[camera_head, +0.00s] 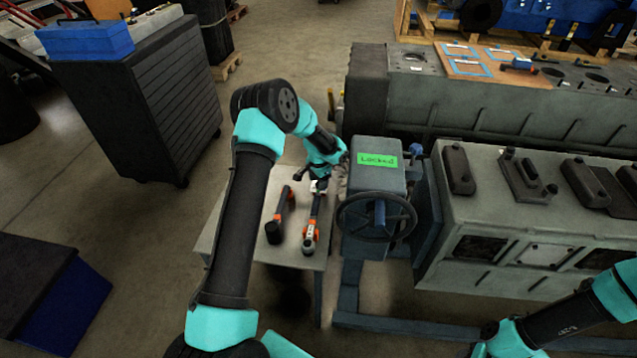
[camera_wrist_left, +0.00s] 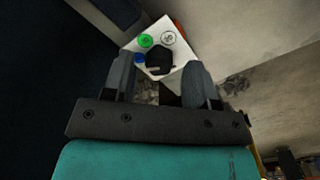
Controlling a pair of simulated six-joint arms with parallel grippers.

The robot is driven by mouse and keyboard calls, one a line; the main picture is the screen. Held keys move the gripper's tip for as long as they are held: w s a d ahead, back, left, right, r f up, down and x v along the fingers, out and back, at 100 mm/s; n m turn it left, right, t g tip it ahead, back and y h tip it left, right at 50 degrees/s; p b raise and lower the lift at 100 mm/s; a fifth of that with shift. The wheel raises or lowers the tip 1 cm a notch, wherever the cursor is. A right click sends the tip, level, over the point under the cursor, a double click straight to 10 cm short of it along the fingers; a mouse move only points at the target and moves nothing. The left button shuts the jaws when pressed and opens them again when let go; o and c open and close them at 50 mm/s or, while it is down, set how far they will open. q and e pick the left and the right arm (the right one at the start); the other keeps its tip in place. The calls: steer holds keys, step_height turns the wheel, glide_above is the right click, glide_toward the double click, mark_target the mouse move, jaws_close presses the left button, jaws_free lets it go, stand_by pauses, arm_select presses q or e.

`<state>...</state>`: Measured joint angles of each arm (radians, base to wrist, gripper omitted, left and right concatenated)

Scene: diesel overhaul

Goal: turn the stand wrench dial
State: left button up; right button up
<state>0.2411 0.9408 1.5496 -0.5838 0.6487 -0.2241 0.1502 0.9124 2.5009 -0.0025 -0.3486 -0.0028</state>
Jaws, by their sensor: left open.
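A white panel (camera_wrist_left: 184,45) shows in the left wrist view with a green round mark, a round dial face (camera_wrist_left: 168,38), a blue spot and a black knob (camera_wrist_left: 159,60). My left gripper (camera_wrist_left: 158,70) is open, its two fingers on either side of the black knob. I cannot tell whether they touch it. In the head view my left gripper (camera_head: 319,176) is low over the small table, by the far end of an orange-and-white tool (camera_head: 311,228). The panel's details are too small there. My right arm is at the lower right; its fingers do not show.
The grey stand (camera_head: 373,178) with a green "Locked" label (camera_head: 377,160) and a handwheel (camera_head: 376,217) is close to the right. A second orange-and-black tool (camera_head: 275,230) lies on the table (camera_head: 250,248). The engine block (camera_head: 530,230) fills the right.

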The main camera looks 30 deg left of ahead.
arm_select(q)
steer(key=shift+f, duration=0.55)
steer(key=c, duration=0.9)
steer(key=shift+c, duration=0.2)
